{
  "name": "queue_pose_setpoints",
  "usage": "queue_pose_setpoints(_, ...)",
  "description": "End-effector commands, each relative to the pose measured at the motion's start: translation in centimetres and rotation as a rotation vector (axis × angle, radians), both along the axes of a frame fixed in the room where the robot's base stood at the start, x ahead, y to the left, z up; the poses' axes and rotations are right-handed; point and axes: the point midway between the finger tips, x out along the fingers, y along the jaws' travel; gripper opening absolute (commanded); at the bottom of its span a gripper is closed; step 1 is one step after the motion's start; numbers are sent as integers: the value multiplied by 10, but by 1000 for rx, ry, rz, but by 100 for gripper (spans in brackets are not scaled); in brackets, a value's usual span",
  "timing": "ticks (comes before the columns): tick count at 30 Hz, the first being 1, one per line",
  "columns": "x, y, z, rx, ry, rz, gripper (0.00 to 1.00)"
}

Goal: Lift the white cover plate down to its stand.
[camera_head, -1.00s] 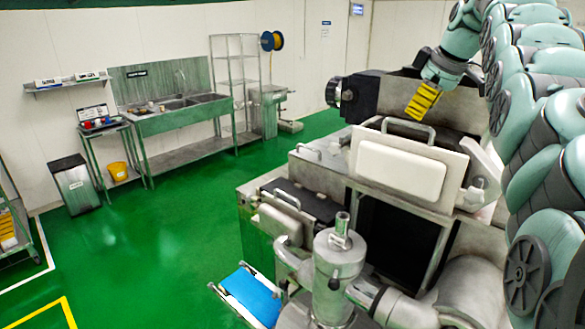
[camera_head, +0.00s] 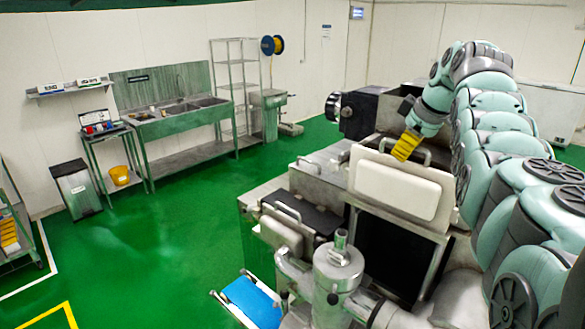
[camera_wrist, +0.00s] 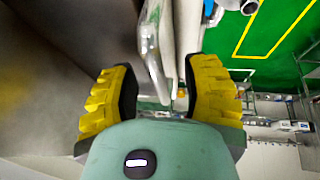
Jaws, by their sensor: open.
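The white cover plate (camera_head: 398,190) stands upright and slightly tilted on the front of the machine, with a raised pale panel on its face. Its metal bar handle (camera_head: 420,153) runs along the top edge. My gripper (camera_head: 406,146) has yellow fingers and sits right at this handle. In the wrist view my gripper (camera_wrist: 160,85) is open, with the handle (camera_wrist: 150,45) and the plate's edge (camera_wrist: 188,35) between or just beyond its fingers. I cannot tell whether a finger touches the handle. I cannot pick out the stand.
The grey machine body (camera_head: 360,230) surrounds the plate, with a dark opening below it. A smaller pale plate with a handle (camera_head: 280,232) is at its left. A metal cylinder (camera_head: 338,275) stands in front, beside a blue belt (camera_head: 252,300).

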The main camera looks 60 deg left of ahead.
Motion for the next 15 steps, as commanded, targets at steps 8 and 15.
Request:
queue_pose_setpoints(8,-1,1,-1,1,-1,2,48)
queue_pose_setpoints(15,0,0,0,1,-1,0,23)
